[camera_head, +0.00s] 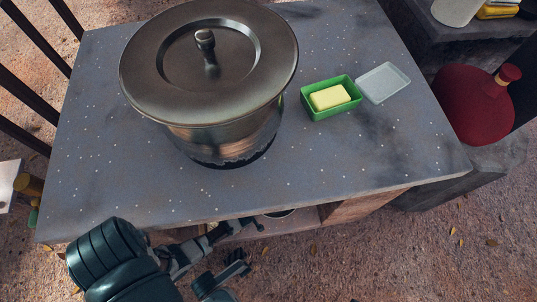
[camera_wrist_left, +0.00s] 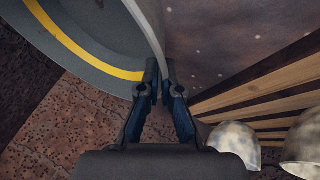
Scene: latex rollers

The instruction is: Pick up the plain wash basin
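In the left wrist view a grey curved vessel with a yellow band (camera_wrist_left: 85,45), which looks like a wash basin, fills the upper left. Its pale thin rim runs down to the fingertips of my left gripper (camera_wrist_left: 160,75). The fingers are close together with the rim between them, so the gripper looks shut on it. In the head view my left gripper (camera_head: 247,240) is at the front edge of the table, low in the picture. Only a small pale curved edge (camera_head: 280,214) shows below the tabletop there; most of the basin is hidden. My right gripper does not show.
The speckled table (camera_head: 330,165) bears a large lidded metal pot (camera_head: 205,70), a green dish (camera_head: 318,112) with a yellow block, and a pale lid (camera_head: 383,83). A red round vessel (camera_head: 470,105) stands at right. Wooden slats (camera_wrist_left: 260,85) and pale rounded objects (camera_wrist_left: 235,143) lie near the gripper.

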